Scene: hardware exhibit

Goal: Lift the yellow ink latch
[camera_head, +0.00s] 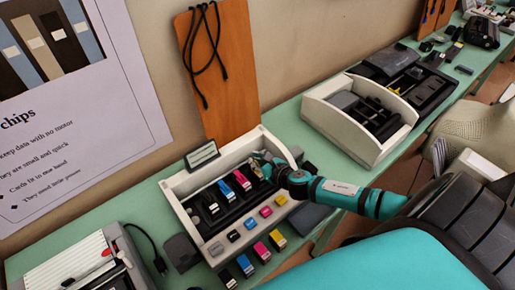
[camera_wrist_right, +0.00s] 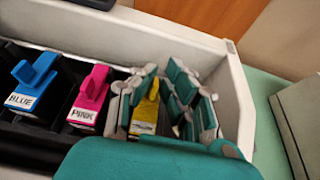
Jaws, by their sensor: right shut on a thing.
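The yellow ink latch (camera_wrist_right: 144,117) is in the right wrist view, at the right end of a row in the white printer-like tray (camera_head: 180,216). In the head view it is mostly hidden by the gripper. My right gripper (camera_wrist_right: 148,100) has its grey-and-teal fingers on both sides of the yellow latch and is shut on it. In the head view the right gripper (camera_head: 263,166) reaches into the tray's right end. I cannot tell if the latch is raised. My left gripper is not in view.
Left of the yellow latch are the pink latch (camera_wrist_right: 91,97) and the blue latch (camera_wrist_right: 32,88). Coloured cartridges, such as a loose yellow one (camera_head: 277,240), lie before the tray. Another white open unit (camera_head: 345,128) stands to the right. The tray's right wall (camera_wrist_right: 236,105) is close to the fingers.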

